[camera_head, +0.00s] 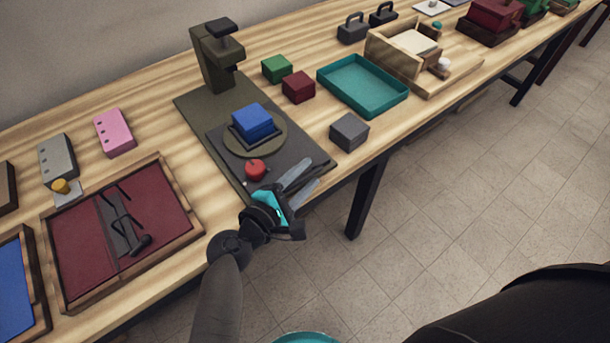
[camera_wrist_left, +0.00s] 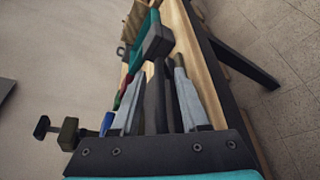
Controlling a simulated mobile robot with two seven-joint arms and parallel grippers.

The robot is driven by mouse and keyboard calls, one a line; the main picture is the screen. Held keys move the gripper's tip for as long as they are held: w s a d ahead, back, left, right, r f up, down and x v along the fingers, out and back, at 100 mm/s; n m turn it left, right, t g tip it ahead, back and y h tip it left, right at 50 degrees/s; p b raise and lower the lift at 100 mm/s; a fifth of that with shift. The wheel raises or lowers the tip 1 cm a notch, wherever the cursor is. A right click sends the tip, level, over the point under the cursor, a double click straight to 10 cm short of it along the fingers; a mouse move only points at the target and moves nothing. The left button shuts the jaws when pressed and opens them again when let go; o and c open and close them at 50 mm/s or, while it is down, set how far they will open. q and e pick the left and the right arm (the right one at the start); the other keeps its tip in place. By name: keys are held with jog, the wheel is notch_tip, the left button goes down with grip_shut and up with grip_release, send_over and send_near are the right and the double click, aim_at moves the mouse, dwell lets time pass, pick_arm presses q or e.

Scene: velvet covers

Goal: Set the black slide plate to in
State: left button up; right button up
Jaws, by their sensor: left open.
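The black slide plate (camera_head: 230,160) lies on the olive base (camera_head: 190,112) of a press-like stand in the head view. It bears a round olive disc (camera_head: 272,146) with a blue block (camera_head: 252,121) in a dark holder, and a red knob (camera_head: 256,170) near its front. My left gripper (camera_head: 306,179) is open at the plate's front right end, by the table edge. In the left wrist view, the spread fingers (camera_wrist_left: 160,72) have dark strips between them; I cannot tell whether they touch the plate. My right gripper is out of view.
A grey cube (camera_head: 349,131) and a teal tray (camera_head: 350,103) stand right of the plate. Green (camera_head: 276,68) and dark red (camera_head: 298,86) blocks lie behind. A framed dark red case (camera_head: 176,212) lies to the left. Open floor lies beyond the front edge.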

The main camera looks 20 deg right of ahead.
pick_arm(q)
jog(key=shift+c, duration=0.4)
grip_shut()
dwell(0.9)
